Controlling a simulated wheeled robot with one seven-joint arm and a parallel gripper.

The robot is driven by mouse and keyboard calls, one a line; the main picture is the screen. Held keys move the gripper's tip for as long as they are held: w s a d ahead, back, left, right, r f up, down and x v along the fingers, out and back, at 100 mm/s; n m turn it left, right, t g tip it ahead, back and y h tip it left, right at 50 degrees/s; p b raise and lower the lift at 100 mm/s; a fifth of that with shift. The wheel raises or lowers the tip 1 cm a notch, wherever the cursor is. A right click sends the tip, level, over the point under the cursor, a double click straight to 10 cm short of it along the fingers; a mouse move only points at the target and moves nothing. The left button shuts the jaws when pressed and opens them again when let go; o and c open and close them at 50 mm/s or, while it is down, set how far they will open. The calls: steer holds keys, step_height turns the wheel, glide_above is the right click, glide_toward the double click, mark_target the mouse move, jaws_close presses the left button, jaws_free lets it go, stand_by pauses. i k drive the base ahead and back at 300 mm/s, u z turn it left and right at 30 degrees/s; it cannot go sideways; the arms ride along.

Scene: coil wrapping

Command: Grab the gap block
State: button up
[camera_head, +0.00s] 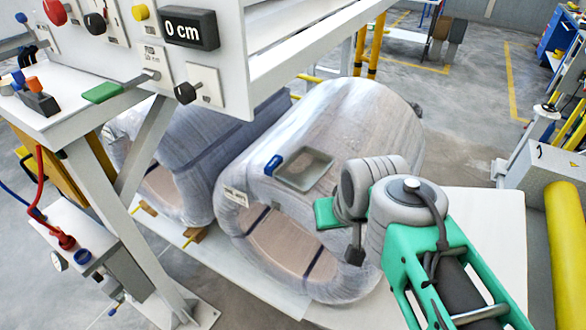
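I cannot tell for sure which thing is the gap block. A small dark block (38,103) with an orange top sits on the white shelf at the left. A flat green piece (102,92) lies near that shelf's right edge. My arm comes in from the lower right, and its far end is in front of the wrapped coil (345,115). A dark part (355,247) hangs at that end, perhaps my gripper. Its fingers cannot be made out, and I see nothing held there. The arm is well to the right of the shelf.
A white panel with knobs and a black "0 cm" display (183,30) overhangs the shelf. A second wrapped coil (185,150) stands left of the first. A slanted white leg (120,215) supports the shelf.

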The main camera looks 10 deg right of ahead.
mark_target(277, 160)
steer(key=z, duration=0.3)
steer(key=k, duration=0.35)
steer(key=u, duration=0.9)
steer(key=i, duration=1.1)
steer(key=u, duration=1.4)
